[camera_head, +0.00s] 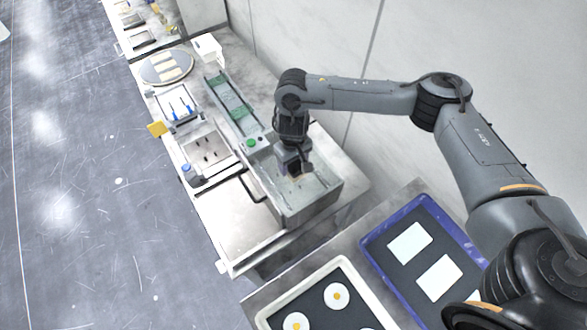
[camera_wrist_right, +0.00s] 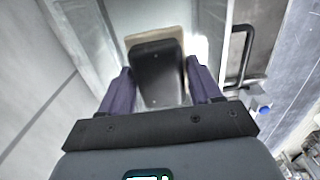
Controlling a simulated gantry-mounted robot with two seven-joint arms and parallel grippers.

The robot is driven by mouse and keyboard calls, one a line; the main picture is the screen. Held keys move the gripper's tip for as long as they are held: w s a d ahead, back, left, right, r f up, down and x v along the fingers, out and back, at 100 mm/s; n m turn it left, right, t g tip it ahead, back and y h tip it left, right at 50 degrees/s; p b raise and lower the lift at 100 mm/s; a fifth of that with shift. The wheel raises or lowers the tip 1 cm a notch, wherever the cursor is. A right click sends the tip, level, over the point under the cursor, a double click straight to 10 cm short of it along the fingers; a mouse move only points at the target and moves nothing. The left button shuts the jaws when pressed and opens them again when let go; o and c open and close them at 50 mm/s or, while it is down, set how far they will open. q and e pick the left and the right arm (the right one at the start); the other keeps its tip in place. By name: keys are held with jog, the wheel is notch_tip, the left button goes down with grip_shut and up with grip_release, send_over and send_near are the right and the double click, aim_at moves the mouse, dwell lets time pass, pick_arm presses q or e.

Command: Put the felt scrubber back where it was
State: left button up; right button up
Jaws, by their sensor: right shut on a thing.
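The felt scrubber (camera_wrist_right: 157,72) has a black handle block on a beige felt pad. It sits between the two dark fingers of my right gripper (camera_wrist_right: 161,88) in the right wrist view, and the gripper is shut on it. In the head view my right gripper (camera_head: 294,170) points down over the grey basin-like box (camera_head: 318,207), and a sliver of the beige pad shows below it. I cannot tell whether the pad touches a surface there. My left gripper is in neither view.
A black bar handle (camera_head: 252,189) stands left of the grey box. A green conveyor-like strip (camera_head: 229,104) and a fixture with dark pegs (camera_head: 210,152) lie further back. A blue tray (camera_head: 372,247) with white plates and a white tray (camera_head: 343,262) with round discs are at the front right.

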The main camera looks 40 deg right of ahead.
aim_at(293, 169)
notch_tip(293, 169, down, 3)
jog(key=shift+f, duration=0.4)
jog(key=shift+f, duration=0.15)
jog(key=o, duration=1)
jog(key=shift+r, duration=0.3)
notch_tip(293, 169, up, 12)
jog(key=shift+f+p, duration=0.15)
jog(key=shift+p, duration=1)
